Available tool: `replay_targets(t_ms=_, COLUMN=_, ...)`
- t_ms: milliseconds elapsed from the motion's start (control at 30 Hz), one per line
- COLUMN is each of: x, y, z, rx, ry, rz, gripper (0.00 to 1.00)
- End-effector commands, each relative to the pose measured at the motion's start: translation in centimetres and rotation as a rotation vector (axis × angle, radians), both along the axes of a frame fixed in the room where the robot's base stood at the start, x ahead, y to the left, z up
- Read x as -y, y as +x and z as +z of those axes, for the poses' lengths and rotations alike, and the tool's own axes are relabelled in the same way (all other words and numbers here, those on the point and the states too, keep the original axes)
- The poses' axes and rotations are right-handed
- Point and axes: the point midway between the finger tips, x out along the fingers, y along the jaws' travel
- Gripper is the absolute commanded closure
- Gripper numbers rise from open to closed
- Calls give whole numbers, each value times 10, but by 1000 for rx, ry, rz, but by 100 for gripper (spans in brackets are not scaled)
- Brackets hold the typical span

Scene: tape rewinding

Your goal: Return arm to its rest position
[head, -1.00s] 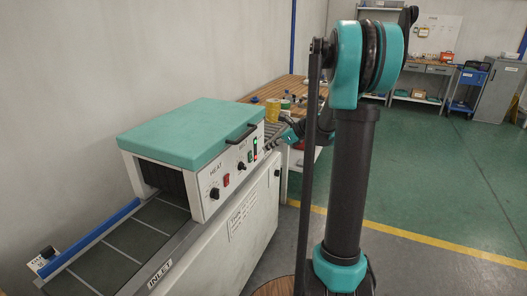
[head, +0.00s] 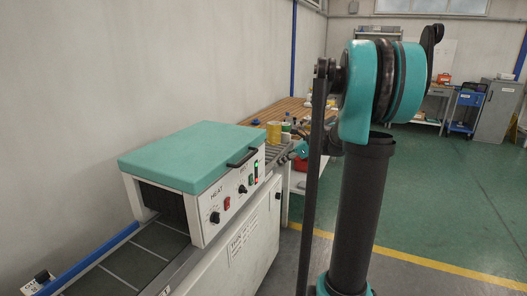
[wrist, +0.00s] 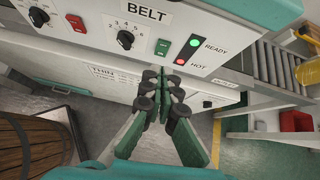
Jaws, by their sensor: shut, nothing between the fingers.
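My gripper (wrist: 164,88) shows in the wrist view with its fingers together and nothing between them. It is in front of the machine's white front, below the control panel (wrist: 150,40) with the BELT knob and the lit READY and HOT lamps. I cannot tell its exact distance from the panel. In the head view my arm (head: 360,200) rises at the right of centre, with its teal joint at the top. The arm's column hides most of its far end, and the gripper fingers are not clear there.
The teal-lidded machine (head: 190,155) stands at the left with a belt inlet (head: 135,255) in front. A roller conveyor (wrist: 265,65) and a wooden bench (head: 285,110) with several items lie beyond it. A barrel (wrist: 35,145) shows at the wrist view's lower left. Green floor is open at the right.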

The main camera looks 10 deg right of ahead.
Motion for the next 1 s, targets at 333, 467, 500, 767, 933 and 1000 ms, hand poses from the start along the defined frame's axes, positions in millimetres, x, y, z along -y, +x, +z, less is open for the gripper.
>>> replay_targets(t_ms=333, x=-34, y=-133, z=-78, rx=340, ry=-610, rz=612, gripper=100)
replay_targets(t_ms=467, x=-33, y=-189, z=-110, rx=468, ry=-850, rz=931, gripper=100)
replay_targets(t_ms=500, x=-31, y=-206, z=-119, rx=502, ry=-918, rz=1033, gripper=100)
replay_targets(t_ms=767, x=-10, y=-283, z=-163, rx=649, ry=-1227, rz=1586, gripper=100)
replay_targets(t_ms=933, x=-3, y=-299, z=-172, rx=676, ry=-1291, rz=1735, gripper=100)
replay_targets(t_ms=1000, x=-2, y=-300, z=-173, rx=678, ry=-1298, rz=1750, gripper=100)
